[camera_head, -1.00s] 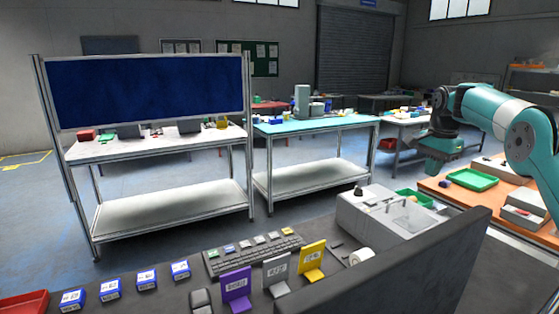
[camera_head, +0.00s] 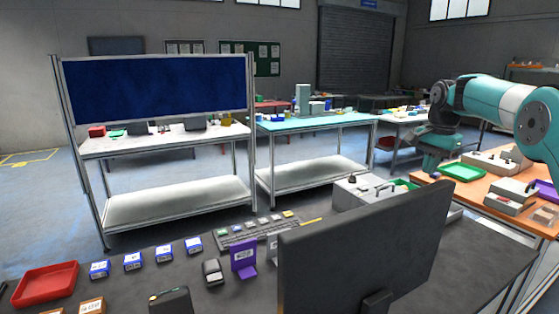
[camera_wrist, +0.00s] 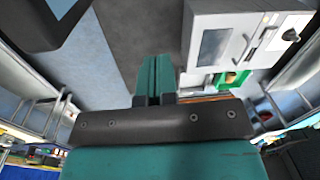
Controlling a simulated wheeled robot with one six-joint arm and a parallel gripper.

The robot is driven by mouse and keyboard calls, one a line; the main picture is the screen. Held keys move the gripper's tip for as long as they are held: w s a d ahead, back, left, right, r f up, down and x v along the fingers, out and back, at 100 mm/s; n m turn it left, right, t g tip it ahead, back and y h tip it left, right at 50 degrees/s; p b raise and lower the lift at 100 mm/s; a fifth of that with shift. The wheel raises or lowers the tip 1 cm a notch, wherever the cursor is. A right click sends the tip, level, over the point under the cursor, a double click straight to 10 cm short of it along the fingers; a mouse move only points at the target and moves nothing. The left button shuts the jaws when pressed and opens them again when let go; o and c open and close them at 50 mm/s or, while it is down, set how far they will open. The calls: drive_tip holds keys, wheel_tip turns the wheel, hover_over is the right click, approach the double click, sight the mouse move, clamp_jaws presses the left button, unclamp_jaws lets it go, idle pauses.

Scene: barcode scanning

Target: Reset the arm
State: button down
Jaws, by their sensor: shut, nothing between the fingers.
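My arm reaches in from the right side of the head view, and its teal and black gripper (camera_head: 428,163) is folded back at its end, above the floor and beside the orange-topped table. In the wrist view my gripper (camera_wrist: 155,65) shows its two teal fingers side by side, shut with nothing between them. A white box-shaped machine (camera_wrist: 225,40) lies in view beyond the fingers, to their right. I see no contact between the gripper and anything else.
A black monitor (camera_head: 360,245) stands at the front of the dark desk (camera_head: 225,295). A red tray (camera_head: 45,284), several blue boxes (camera_head: 133,261) and a keyboard (camera_head: 255,232) are on it. A green tray (camera_head: 462,172) sits on the orange-topped table (camera_head: 470,192). Open floor lies behind the desk.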

drive_tip(key=s+a+r+n, duration=0.1)
drive_tip(key=s+a+n, duration=0.2)
drive_tip(key=s+a, duration=0.2)
drive_tip(key=s+a+r+n+y, duration=0.1)
drive_tip(key=s+a+n, duration=0.2)
drive_tip(key=s+a, duration=0.3)
drive_tip(key=s+a+r+n, duration=0.2)
drive_tip(key=s+a+n, duration=0.1)
drive_tip(key=s+a, duration=0.2)
drive_tip(key=shift+s+a+r+n+y, duration=0.1)
drive_tip(key=shift+s+a+n+y, duration=0.25)
drive_tip(key=shift+s, duration=0.15)
drive_tip(key=s+a+f+n+b, duration=0.1)
drive_tip(key=s+a+f+n, duration=0.1)
drive_tip(key=s, duration=0.6)
drive_tip(key=s+a+f+n+y+b, duration=0.1)
drive_tip(key=s+a+f+n, duration=0.1)
drive_tip(key=s, duration=0.7)
drive_tip(key=s+a+f+n+y+b, duration=0.1)
drive_tip(key=s+a+f+n, duration=0.2)
drive_tip(key=s, duration=0.6)
drive_tip(key=shift+f+n+g, duration=0.4)
drive_tip(key=shift+f+n, duration=0.2)
drive_tip(key=shift+n, duration=0.25)
drive_tip(key=shift+a, duration=0.1)
